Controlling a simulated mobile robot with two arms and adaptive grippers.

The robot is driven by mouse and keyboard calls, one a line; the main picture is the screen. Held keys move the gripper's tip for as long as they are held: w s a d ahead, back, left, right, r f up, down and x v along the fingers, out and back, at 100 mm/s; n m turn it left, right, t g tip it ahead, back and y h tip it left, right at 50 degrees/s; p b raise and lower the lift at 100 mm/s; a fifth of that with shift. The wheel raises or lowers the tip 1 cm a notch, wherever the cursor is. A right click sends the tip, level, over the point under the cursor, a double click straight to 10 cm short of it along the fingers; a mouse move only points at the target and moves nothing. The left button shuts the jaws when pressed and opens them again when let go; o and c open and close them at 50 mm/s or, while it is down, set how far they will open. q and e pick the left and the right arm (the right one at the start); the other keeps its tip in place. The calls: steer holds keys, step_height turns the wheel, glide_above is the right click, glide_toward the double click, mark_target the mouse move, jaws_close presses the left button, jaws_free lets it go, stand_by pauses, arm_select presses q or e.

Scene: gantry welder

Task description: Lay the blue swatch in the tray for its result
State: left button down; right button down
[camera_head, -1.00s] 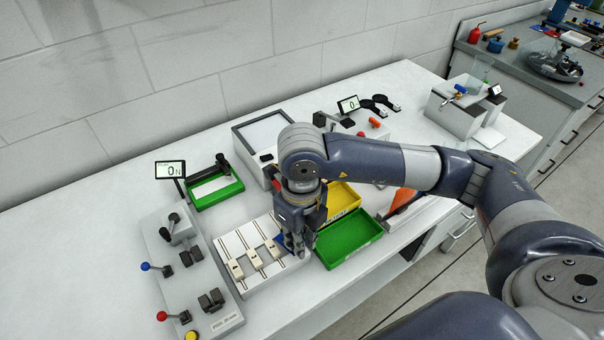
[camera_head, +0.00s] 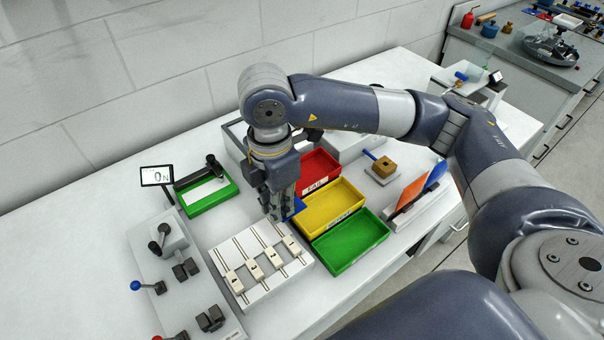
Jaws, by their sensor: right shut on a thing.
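My right gripper (camera_head: 280,213) is shut on the blue swatch (camera_head: 297,206), which shows in part beside the fingers. It holds the swatch above the bench, behind the white block with sliders and at the left side of the trays. Three trays stand in a row: red (camera_head: 333,159), yellow (camera_head: 330,211) and green (camera_head: 348,240). The red and yellow ones carry labels on their front rims; the red label seems to read FAIL. The swatch overlaps the yellow tray's left edge in the picture; I cannot tell its height. My left gripper is out of view.
The white slider block (camera_head: 258,262) lies in front of the gripper. A rack with orange and blue sheets (camera_head: 415,193) stands right of the trays. My right arm crosses above the bench.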

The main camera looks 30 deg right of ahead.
steer(key=shift+w+d, duration=0.2)
steer(key=p, duration=0.5)
glide_above(306, 176)
steer(key=shift+f, duration=0.7)
step_height(306, 176, down, 3)
steer(key=shift+r+p, duration=0.15)
steer(key=shift+p, duration=0.55)
steer(key=shift+f, duration=0.45)
steer(key=shift+f+b, duration=0.55)
steer(key=shift+f, duration=0.1)
steer(key=c, duration=1.5)
jaws_free()
steer(key=shift+r, duration=0.1)
steer(key=shift+c, duration=0.2)
